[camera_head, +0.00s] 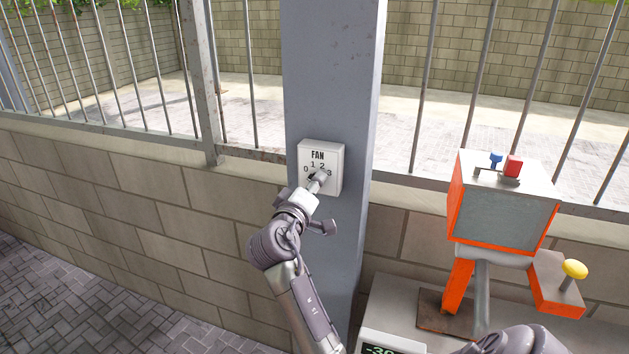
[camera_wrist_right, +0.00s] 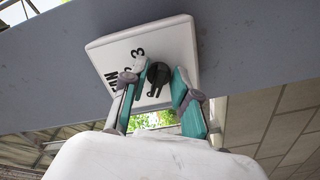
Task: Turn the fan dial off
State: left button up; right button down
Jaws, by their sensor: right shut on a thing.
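The white fan box (camera_head: 335,165) is mounted on a grey post, with "FAN" and the numbers 0 to 3 on its face. My right gripper (camera_head: 318,181) reaches up to it and covers most of the dial in the head view. In the right wrist view, the black fan dial (camera_wrist_right: 158,73) sits between the two green-padded fingertips of my right gripper (camera_wrist_right: 160,79), which is shut on it. A narrow part of the dial extends downward in that view, toward the side away from the 3. I cannot tell which number it points at. My left gripper is not in view.
The grey post (camera_head: 330,80) stands in a low block wall (camera_head: 120,205) topped by metal bars. At right, an orange and grey machine (camera_head: 505,215) carries a red switch, a blue switch and a yellow knob (camera_head: 574,269). A digital display (camera_head: 385,349) is at the bottom.

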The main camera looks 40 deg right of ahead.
dwell(0.3)
jog(key=c, duration=1.2)
grip_release()
jog(key=shift+c, duration=0.2)
jog(key=shift+a, duration=0.1)
jog(key=v, duration=0.7)
jog(key=shift+s+a, duration=0.15)
jog(key=shift+a, duration=0.05)
jog(key=shift+f, duration=0.1)
